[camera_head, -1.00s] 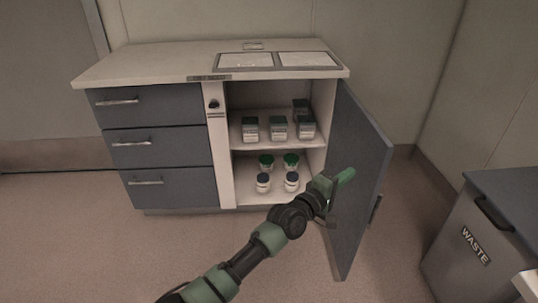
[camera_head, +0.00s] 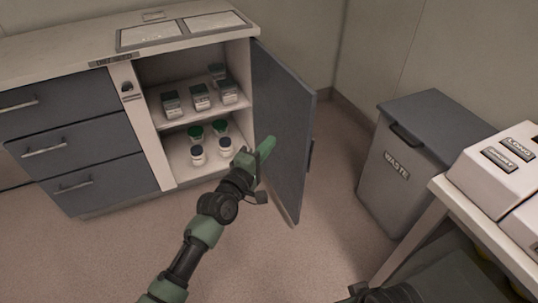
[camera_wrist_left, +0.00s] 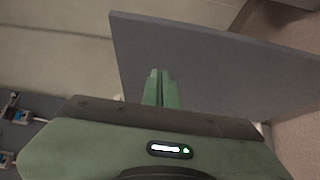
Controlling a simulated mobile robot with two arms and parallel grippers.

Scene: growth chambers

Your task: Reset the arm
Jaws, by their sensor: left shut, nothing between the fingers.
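My left arm comes in from the lower left in the head view. Its gripper (camera_head: 266,150) is shut and empty, in front of the inner side of the open grey cabinet door (camera_head: 284,125). In the left wrist view the green fingers (camera_wrist_left: 161,88) are together, with the grey door panel (camera_wrist_left: 215,65) behind them. I cannot tell whether the fingertips touch the door. A dark part of my right arm shows at the bottom right of the head view, but its gripper is not visible.
The open cabinet holds boxes (camera_head: 201,97) on its upper shelf and several jars (camera_head: 197,154) below. A grey waste bin (camera_head: 375,185) stands right of the door. A table with white bins (camera_head: 490,178) is at the right edge. Floor is clear between door and bin.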

